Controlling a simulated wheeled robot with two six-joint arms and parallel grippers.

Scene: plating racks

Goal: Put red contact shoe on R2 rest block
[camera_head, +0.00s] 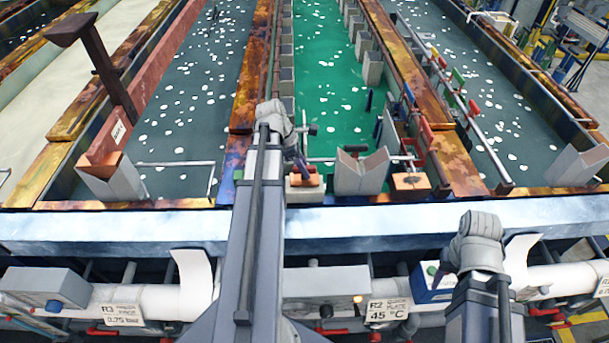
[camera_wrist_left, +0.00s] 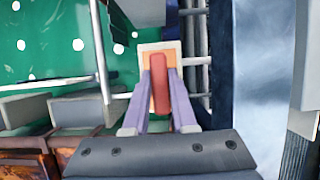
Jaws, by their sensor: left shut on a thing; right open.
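The red contact shoe (camera_wrist_left: 160,90) is between the fingers of my left gripper (camera_wrist_left: 160,80), which is shut on it, in the left wrist view. An orange-topped rest block (camera_wrist_left: 148,48) lies directly under the shoe; I cannot tell whether they touch. In the head view that block (camera_head: 305,183) is at the front end of the green tank, with my left gripper (camera_head: 302,163) just over it, hiding most of the shoe. A similar orange block (camera_head: 411,186) stands further right. My right gripper (camera_head: 437,277) is open, low in front of the tanks.
A grey V-shaped saddle (camera_head: 361,172) stands between the two orange blocks. A rail with coloured clips (camera_head: 465,105) runs along the right tank. A sign reading R2 (camera_head: 390,311) hangs on the front pipe. The pale front ledge (camera_head: 400,222) is clear.

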